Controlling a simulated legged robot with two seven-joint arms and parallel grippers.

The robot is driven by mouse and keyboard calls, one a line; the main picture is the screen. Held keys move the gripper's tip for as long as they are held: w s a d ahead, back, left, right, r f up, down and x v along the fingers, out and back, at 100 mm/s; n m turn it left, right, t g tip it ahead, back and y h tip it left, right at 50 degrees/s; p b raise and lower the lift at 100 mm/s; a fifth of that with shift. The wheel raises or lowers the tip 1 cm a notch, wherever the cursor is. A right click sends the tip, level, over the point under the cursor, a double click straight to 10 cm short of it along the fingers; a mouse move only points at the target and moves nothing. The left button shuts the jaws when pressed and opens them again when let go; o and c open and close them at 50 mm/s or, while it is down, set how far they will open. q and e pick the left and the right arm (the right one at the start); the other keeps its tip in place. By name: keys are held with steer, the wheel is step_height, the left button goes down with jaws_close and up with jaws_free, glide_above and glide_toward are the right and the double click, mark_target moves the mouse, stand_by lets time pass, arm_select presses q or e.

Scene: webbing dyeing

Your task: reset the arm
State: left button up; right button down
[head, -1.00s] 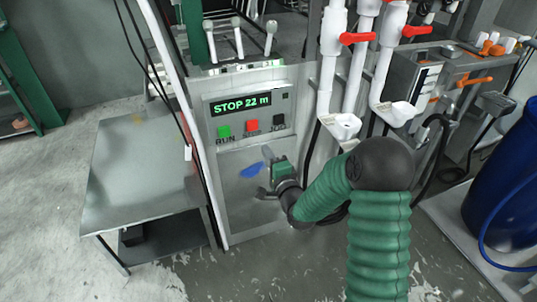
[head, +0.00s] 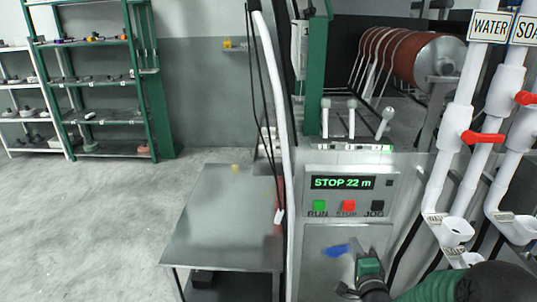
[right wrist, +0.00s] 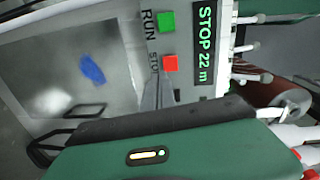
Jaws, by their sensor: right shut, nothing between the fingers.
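My right arm, green and black, comes in at the bottom right of the head view. My right gripper (head: 347,291) is shut and empty, in front of the machine's metal front and below the control panel. In the right wrist view its green body fills the bottom. The control panel (head: 352,194) shows "STOP 22 m" on its display (head: 342,183). Below are a green RUN button (head: 319,206), a red STOP button (head: 348,206) and a black JOG button (head: 377,206). The RUN button (right wrist: 166,22) and STOP button (right wrist: 170,63) also show in the right wrist view. My left gripper is not in view.
A metal table (head: 222,230) stands left of the machine. White pipes with red valve handles (head: 482,137) rise at the right, one signed WATER. A blue mark (head: 336,250) is on the machine front. Green shelving (head: 100,85) stands at the back left. The floor between is clear.

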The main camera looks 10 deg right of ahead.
steer(key=s+a+f+n+g+y, duration=0.25)
steer(key=a+f+n+g, duration=0.2)
steer(key=a+n, duration=0.25)
steer(key=s+a+f+n+g, duration=0.35)
steer(key=s+a+n, duration=0.2)
steer(key=s, duration=0.45)
steer(key=s+a+f+n+g, duration=0.2)
steer(key=s+a+n+g, duration=0.3)
steer(key=s, duration=0.6)
step_height(320, 180, up, 20)
steer(key=n+g+p, duration=0.1)
steer(key=p, duration=1.8)
steer(key=shift+s+d+f+n+y+p, duration=0.25)
steer(key=shift+s+d+n+y+p, duration=0.05)
steer(key=shift+s+d+n+y, duration=0.1)
